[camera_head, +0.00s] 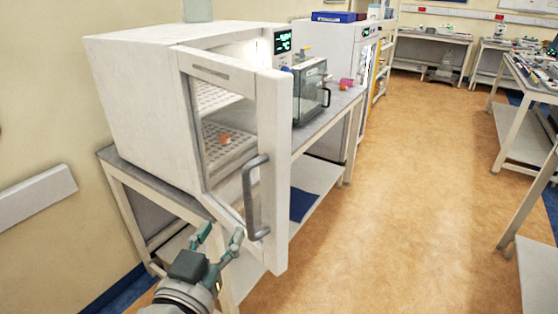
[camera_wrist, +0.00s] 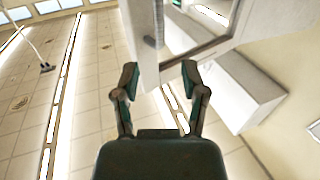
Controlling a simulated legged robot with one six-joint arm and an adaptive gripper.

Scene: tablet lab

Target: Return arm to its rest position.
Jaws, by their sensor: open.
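My gripper (camera_head: 219,242) is open and empty at the bottom of the head view, in front of the white cabinet's lower front corner and left of its door handle. In the wrist view my gripper (camera_wrist: 160,85) shows two spread fingers with the edge of a white panel just beyond them. The white cabinet (camera_head: 135,95) stands on a bench at the left. Its glass-windowed door (camera_head: 272,150) is open, with a grey handle (camera_head: 254,198) on it. The handle is apart from the fingers in the head view.
Inside the cabinet, a small orange object (camera_head: 224,139) sits on a perforated shelf (camera_head: 235,150). The bench (camera_head: 128,165) runs along the wall, with a glass-sided box (camera_head: 311,92) on it. The tan floor (camera_head: 420,190) to the right is clear, up to other tables (camera_head: 525,150).

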